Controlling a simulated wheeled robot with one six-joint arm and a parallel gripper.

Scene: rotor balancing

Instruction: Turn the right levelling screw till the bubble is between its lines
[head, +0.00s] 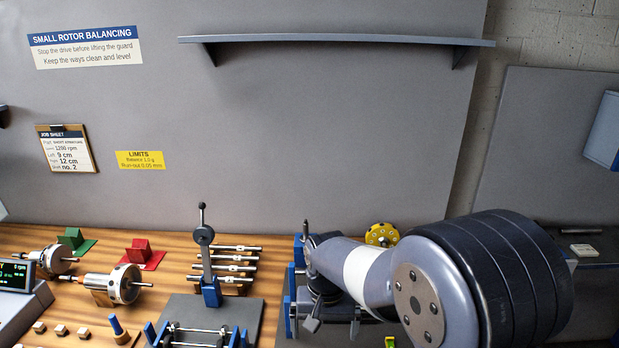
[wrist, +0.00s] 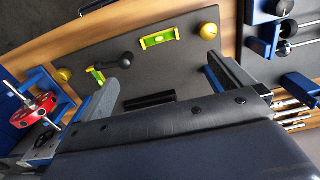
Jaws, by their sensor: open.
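In the wrist view, a yellow spirit level (wrist: 160,38) with a green vial lies on a dark grey plate (wrist: 125,45). The bubble and its lines are too small to read. One round brass screw knob (wrist: 208,31) is right of the level. Another brass knob (wrist: 64,75) is at left, near the plate's edge. This view looks turned round against the head view, so the left knob seems the right-hand screw. My gripper (wrist: 163,73) is open and empty, its fingers wide apart, touching neither knob.
A black-handled lever (wrist: 110,65) stands between the level and the left knob. A red rotor (wrist: 35,110) on blue supports is at left. In the head view, an upright lever post (head: 206,255) and several mandrels (head: 235,257) stand left of my arm.

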